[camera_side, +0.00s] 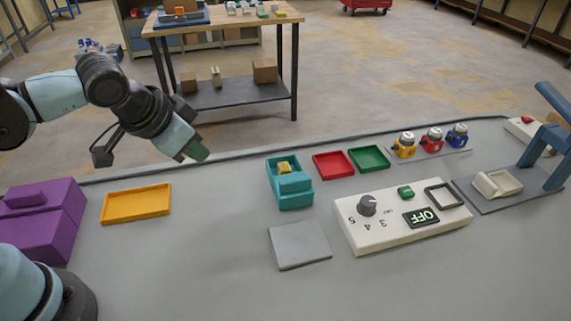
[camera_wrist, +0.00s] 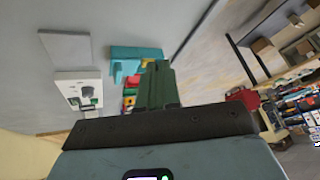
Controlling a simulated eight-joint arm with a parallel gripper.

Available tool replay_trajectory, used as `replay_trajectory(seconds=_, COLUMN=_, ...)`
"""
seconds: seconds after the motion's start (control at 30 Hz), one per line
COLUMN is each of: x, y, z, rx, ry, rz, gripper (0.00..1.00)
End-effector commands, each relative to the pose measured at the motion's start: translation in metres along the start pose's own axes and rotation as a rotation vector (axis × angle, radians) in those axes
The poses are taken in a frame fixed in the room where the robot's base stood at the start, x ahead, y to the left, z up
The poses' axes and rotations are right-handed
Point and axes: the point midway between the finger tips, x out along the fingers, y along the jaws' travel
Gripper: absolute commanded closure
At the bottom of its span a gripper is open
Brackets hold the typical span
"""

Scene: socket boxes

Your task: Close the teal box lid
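The teal box (camera_side: 291,201) stands on the grey table near the middle of the side view. Its back part is open, and a small yellow block (camera_side: 284,167) shows inside. A raised teal lid piece (camera_side: 294,183) covers only the front part. The teal box also shows in the wrist view (camera_wrist: 136,52), partly hidden behind my fingers. My gripper (camera_side: 196,152) is above the table, up and to the left of the teal box, touching nothing. Its dark green fingers (camera_wrist: 157,82) look together and empty in the wrist view.
A purple box (camera_side: 40,225) and a yellow tray (camera_side: 136,204) lie left. Red (camera_side: 333,165) and green (camera_side: 369,159) trays sit right of the teal box. A grey plate (camera_side: 300,245) and white control panel (camera_side: 395,236) lie in front. Bare table separates the yellow tray and teal box.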

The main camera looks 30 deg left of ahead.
Motion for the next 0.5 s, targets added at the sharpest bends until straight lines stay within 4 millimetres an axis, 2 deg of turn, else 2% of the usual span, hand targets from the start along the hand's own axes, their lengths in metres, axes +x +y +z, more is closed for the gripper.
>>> replay_trajectory(seconds=0.03, x=0.002, y=0.022, z=-0.011, rx=0.067, ry=-0.005, rz=0.000, gripper=1.00)
replay_trajectory(seconds=0.1, x=0.005, y=0.049, z=-0.022, rx=0.142, ry=-0.007, rz=-0.014, gripper=1.00)
replay_trajectory(seconds=0.3, x=0.008, y=0.126, z=-0.039, rx=0.318, ry=0.020, rz=-0.060, gripper=1.00)
replay_trajectory(seconds=0.4, x=0.008, y=0.154, z=-0.041, rx=0.372, ry=0.041, rz=-0.079, gripper=1.00)
replay_trajectory(seconds=0.5, x=0.007, y=0.171, z=-0.042, rx=0.402, ry=0.056, rz=-0.091, gripper=1.00)
